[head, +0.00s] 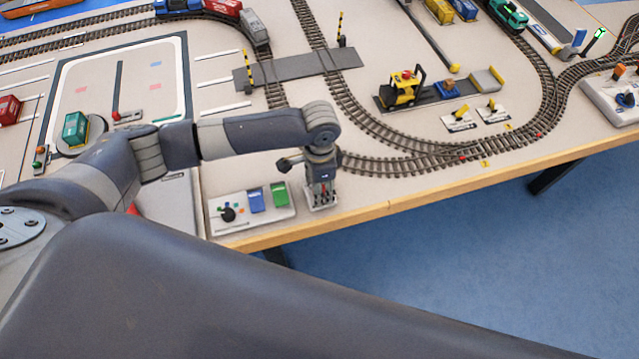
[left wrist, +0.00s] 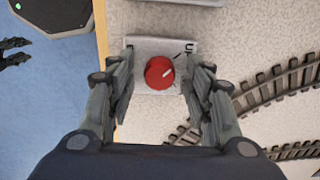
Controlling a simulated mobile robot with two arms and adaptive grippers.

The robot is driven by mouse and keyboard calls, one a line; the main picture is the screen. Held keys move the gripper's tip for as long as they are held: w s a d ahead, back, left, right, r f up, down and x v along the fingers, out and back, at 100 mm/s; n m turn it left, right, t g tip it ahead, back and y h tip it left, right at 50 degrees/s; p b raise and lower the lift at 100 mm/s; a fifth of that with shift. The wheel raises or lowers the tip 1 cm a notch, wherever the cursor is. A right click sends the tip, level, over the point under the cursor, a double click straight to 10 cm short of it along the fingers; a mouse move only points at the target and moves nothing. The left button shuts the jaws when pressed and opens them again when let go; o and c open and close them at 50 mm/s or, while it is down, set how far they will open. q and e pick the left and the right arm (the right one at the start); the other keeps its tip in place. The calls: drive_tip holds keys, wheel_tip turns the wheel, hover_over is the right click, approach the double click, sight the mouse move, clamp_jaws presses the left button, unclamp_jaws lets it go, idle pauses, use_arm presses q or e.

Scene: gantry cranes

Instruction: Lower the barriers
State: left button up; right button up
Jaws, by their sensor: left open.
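The two yellow-and-black barriers (head: 247,72) and (head: 340,28) stand upright at the grey level crossing (head: 300,68). A small grey control plate (head: 311,206) sits near the table's front edge. My left gripper (head: 322,198) is over this plate, fingers pointing down. In the left wrist view its open fingers (left wrist: 159,85) lie on either side of the knob, apart from it. Dark fingers, probably my right gripper (left wrist: 14,52), show at the left edge.
A control panel (head: 282,213) with a black knob, a blue block and a green block stands left of the plate. Curved track (head: 420,165) runs to the right. A yellow vehicle (head: 402,90) stands beyond it. The wooden table edge (head: 390,207) is close in front.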

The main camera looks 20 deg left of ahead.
use_arm(q)
drive_tip(key=c, duration=1.1)
use_arm(e)
drive_tip(key=shift+s+d, duration=0.1)
drive_tip(key=shift+s, duration=0.5)
use_arm(q)
drive_tip(key=shift+r+m+p, duration=0.15)
drive_tip(key=shift+m+p, duration=1.05)
drive_tip(key=shift+m, duration=0.2)
drive_tip(key=m+p, duration=0.1)
drive_tip(key=m, duration=0.2)
drive_tip(key=shift+m+p, duration=0.3)
drive_tip(key=shift+p, duration=0.05)
drive_tip(key=m+p, duration=0.1)
drive_tip(key=m, duration=0.4)
drive_tip(key=shift+m, duration=0.3)
drive_tip(key=m, duration=0.5)
drive_tip(key=shift+m+p, duration=0.3)
use_arm(e)
drive_tip(key=r, duration=0.5)
drive_tip(key=shift+w+r, duration=0.25)
drive_tip(key=shift+r, duration=0.05)
